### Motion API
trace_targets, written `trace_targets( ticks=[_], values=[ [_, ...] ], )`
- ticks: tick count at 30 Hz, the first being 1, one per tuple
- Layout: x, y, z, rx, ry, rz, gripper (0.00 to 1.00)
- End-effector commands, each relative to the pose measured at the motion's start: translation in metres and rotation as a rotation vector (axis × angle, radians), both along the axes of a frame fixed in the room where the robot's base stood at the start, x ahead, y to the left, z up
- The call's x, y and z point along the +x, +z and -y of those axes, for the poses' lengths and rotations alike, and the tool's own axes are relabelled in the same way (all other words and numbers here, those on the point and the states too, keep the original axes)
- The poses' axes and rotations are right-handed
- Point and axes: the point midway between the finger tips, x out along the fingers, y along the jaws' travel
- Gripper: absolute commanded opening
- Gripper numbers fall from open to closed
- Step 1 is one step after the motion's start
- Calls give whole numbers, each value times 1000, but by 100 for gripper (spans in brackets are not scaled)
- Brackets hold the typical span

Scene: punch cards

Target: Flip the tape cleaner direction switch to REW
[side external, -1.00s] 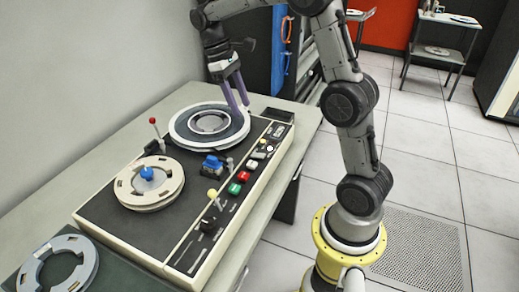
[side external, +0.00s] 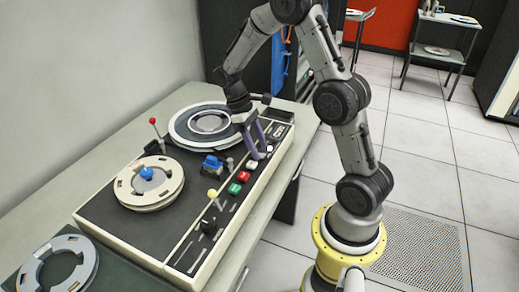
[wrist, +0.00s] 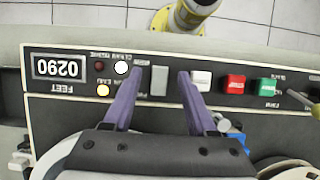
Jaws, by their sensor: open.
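The tape cleaner (side external: 165,225) is a dark-topped machine with a cream front edge and a control strip. In the wrist view its strip appears upside down. A grey upright rectangular switch (wrist: 160,82) on the strip looks like the direction switch; its small labels are too blurred to read surely. My gripper (side external: 261,153) is open and empty, pointing down over the far part of the strip. In the wrist view its purple fingers (wrist: 162,74) appear on either side of the grey switch. I cannot tell whether they touch it. In the side view the fingers largely hide the switch.
White (wrist: 201,80), red (wrist: 235,84) and green (wrist: 267,86) buttons sit beside the switch. A counter (wrist: 60,67) and lamps (wrist: 121,67) lie on its other side. A yellow-knobbed lever (side external: 212,193), blue part (side external: 212,165) and two reels stand nearby.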

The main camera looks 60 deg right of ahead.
Motion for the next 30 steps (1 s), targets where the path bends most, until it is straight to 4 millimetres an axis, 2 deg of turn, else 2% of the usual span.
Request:
trace_targets(
  ticks=[5, 14, 23, 30],
  values=[
    [-5, -10, 0, 0, 0, 0, 57],
    [-5, -12, 0, 0, 0, 1, 56],
    [-5, -11, 0, 0, 0, 1, 2],
    [-5, -11, 0, 0, 0, 4, 0]
  ],
)
